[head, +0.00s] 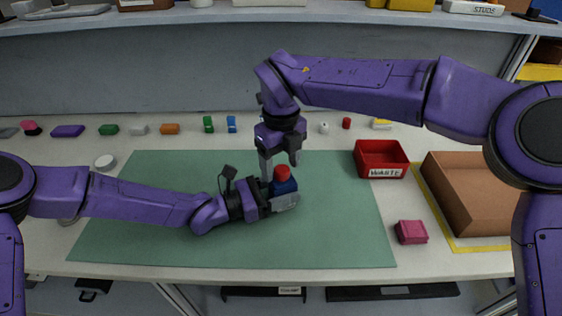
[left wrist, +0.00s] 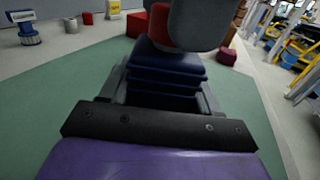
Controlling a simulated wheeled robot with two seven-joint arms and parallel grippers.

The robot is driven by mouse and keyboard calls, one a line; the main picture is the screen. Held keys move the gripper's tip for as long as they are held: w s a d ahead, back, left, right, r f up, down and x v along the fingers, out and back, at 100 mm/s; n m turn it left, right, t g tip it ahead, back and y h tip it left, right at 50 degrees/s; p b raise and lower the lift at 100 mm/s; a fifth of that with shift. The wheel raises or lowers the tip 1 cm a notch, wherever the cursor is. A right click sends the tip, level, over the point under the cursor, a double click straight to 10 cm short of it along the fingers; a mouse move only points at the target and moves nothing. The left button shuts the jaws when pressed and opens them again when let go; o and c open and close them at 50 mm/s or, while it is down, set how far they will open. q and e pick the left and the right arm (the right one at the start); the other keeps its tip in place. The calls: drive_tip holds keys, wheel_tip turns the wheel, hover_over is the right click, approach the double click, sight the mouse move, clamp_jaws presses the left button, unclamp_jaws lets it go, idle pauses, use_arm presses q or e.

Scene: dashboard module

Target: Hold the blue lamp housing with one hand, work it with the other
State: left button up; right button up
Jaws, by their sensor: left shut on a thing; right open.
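The blue lamp housing (head: 284,187) has a red part (head: 283,173) on top and stands upright over the green mat (head: 150,225). My left gripper (head: 285,197) is shut on the housing from the left. The ribbed blue body also shows between its fingers in the left wrist view (left wrist: 165,72). My right gripper (head: 280,163) points down just above the housing, open, with its fingertips near the red part. In the left wrist view, dark grey gripper parts (left wrist: 203,22) cover most of the red part. I cannot tell whether they touch it.
A red bin labelled waste (head: 382,173), a brown box (head: 470,205) and a pink box (head: 411,232) stand to the right. Several small coloured parts line the back of the table, with a white disc (head: 105,162) at left. The mat's right part is clear.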

sight(281, 168)
drive_tip(key=shift+f, duration=0.15)
drive_tip(key=c, duration=1.1)
drive_tip(key=shift+r, duration=3.05)
use_arm(q)
drive_tip(key=o, duration=1.5)
drive_tip(key=shift+a, duration=0.1)
